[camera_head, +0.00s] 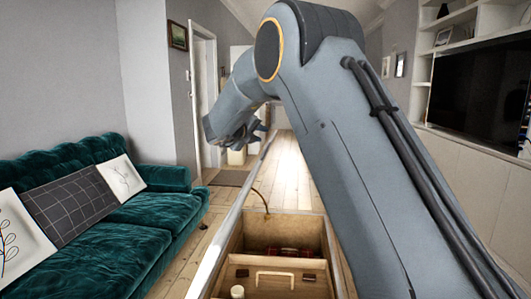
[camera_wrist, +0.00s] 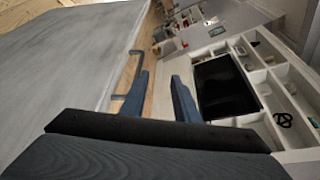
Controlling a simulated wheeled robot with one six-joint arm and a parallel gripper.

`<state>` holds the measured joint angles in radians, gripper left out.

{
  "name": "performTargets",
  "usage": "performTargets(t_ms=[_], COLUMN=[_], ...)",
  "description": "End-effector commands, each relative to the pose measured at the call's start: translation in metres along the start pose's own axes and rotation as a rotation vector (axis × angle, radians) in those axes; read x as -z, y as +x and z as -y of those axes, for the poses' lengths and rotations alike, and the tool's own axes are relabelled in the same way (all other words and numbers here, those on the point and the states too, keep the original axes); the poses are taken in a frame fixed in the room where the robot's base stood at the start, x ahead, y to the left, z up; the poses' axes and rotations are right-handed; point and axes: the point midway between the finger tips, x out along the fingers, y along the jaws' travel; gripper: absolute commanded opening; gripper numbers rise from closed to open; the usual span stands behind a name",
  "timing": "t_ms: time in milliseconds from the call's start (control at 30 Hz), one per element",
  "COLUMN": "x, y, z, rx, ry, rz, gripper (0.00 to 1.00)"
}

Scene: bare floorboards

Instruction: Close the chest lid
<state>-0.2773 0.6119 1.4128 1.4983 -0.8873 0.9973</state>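The wooden chest (camera_head: 322,238) stands open at the bottom middle of the head view, with its inside showing. Its lid (camera_head: 236,207) stands raised along the left side, seen nearly edge-on as a long pale strip. In the wrist view a broad grey panel (camera_wrist: 65,55), which appears to be the lid, fills the left side, with a small bar-like fitting near its edge. My gripper (camera_head: 243,133) is beyond the lid's far end in the head view, its fingers small there. In the wrist view my gripper (camera_wrist: 160,77) is open and empty, to the right of the panel; I cannot tell about contact.
Inside the chest are a tray with a pale handle (camera_head: 275,274), a white jar (camera_head: 237,291) and reddish items (camera_head: 287,250). A green sofa (camera_head: 160,210) is at left. A television (camera_head: 480,95) and shelves are at right. Floorboards (camera_head: 290,165) are clear beyond.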

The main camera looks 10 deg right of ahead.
Motion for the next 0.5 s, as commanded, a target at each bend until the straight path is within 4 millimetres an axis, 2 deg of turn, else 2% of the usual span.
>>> performTargets(t_ms=[300,500], x=[0.014,0.018], y=[0.016,0.022], z=[-0.033,-0.045], rx=[-0.001,-0.001], ry=[0.000,-0.001], rz=[0.001,0.002], gripper=[0.28,0.28])
